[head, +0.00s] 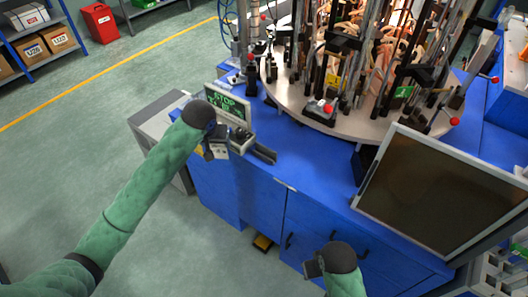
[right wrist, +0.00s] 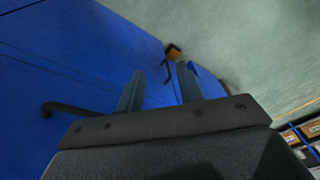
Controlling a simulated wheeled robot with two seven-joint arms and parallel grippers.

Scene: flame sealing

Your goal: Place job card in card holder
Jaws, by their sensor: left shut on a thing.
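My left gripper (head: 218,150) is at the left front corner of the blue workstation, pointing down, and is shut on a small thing. That thing is mostly hidden by the fingers; I take it to be the job card, but its print cannot be read. Just right of the fingers, a small grey fixture (head: 241,141) and a dark open-topped bracket (head: 264,154) sit on the blue top; which is the card holder I cannot tell. My right gripper (head: 313,268) hangs low before the cabinet; in the right wrist view its fingers (right wrist: 160,88) are apart and empty.
A round table (head: 300,112) crowded with rods and clamps fills the back. A large dark monitor (head: 440,190) leans at right. The blue top (head: 310,170) is bare in the middle.

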